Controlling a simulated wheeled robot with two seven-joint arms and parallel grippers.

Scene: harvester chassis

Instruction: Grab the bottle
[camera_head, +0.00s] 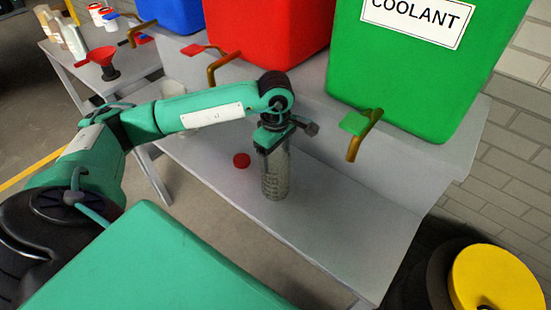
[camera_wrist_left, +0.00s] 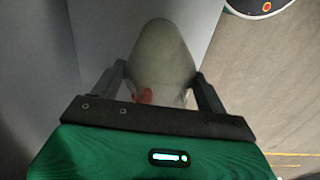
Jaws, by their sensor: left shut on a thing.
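The bottle (camera_head: 276,174) is a clear, greyish, upright cylinder on the grey bench in the head view. My left gripper (camera_head: 274,142) comes down over its top and is shut on it. In the left wrist view the bottle (camera_wrist_left: 162,58) shows as a pale rounded shape between the two fingers of my left gripper (camera_wrist_left: 162,85), with a small red patch seen on or through it. The bottle's top is hidden by the gripper in the head view. My right gripper is not in view.
A red cap (camera_head: 241,160) lies on the bench (camera_head: 340,215) left of the bottle. Behind stand a green coolant tank (camera_head: 400,75), a red tank (camera_head: 265,30) and brass taps (camera_head: 363,137). A yellow-topped drum (camera_head: 495,277) is at lower right. The bench's right part is clear.

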